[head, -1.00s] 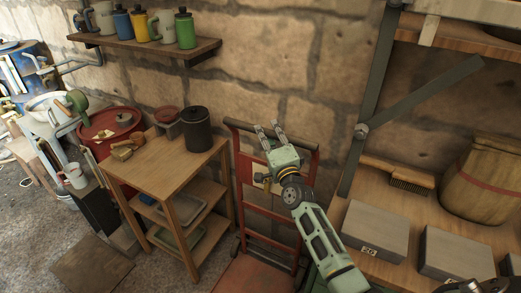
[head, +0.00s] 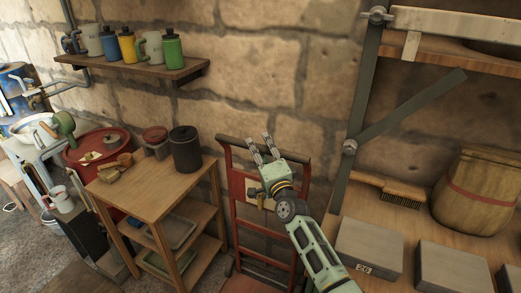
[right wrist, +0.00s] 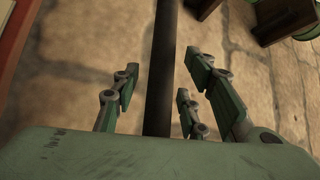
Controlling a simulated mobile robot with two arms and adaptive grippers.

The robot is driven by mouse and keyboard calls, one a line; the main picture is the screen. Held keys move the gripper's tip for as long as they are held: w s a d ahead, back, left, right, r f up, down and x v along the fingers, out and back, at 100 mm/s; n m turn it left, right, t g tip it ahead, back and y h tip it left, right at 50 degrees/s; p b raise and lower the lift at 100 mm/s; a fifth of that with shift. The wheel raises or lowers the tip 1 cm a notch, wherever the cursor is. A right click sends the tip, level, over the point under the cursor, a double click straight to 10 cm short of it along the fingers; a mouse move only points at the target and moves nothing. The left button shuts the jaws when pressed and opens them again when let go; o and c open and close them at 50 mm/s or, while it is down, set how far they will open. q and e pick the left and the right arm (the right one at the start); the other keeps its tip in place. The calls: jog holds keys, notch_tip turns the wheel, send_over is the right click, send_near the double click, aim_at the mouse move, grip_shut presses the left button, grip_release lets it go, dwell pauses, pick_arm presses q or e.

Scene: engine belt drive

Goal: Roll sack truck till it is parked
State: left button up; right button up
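The sack truck (head: 236,190) has a red frame with a dark top bar. It stands upright against the stone wall, between the wooden side table and the workbench. My right gripper (head: 259,138) is in front of its upper part, fingers pointing up and overlapping the top bar in the head view. In the right wrist view the gripper's (right wrist: 157,98) fingers are spread, with a dark bar (right wrist: 160,60) running between them and gaps on both sides. My right arm hides part of the truck's frame. My left gripper is not in view.
The wooden side table (head: 150,187) with a dark canister (head: 185,150) stands close to the truck's left. The workbench (head: 400,220), with a brush (head: 402,190), grey blocks and a barrel (head: 478,190), stands to its right. A mug shelf (head: 135,72) hangs above.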

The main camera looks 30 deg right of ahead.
jog(key=shift+s+f, duration=0.1)
jog(key=shift+s, duration=0.15)
jog(key=v, duration=1.1)
jog(key=shift+s, duration=0.3)
